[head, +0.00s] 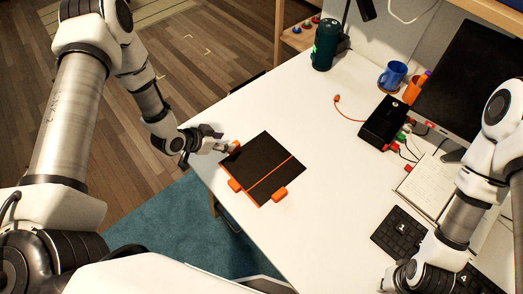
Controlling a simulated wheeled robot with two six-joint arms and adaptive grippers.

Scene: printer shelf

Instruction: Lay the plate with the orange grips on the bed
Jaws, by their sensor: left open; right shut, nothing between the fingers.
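My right gripper (388,284) is shut and empty at the bottom right, beside the keyboard and partly cut off by the frame. No bed is visible in this view.
On the white table (330,200) stand a green bottle (325,45), a blue mug (392,76) and a black box (384,122) with cables. A monitor (478,85), notebook (430,185) and black keyboard (400,230) fill the right. The middle of the table is clear.

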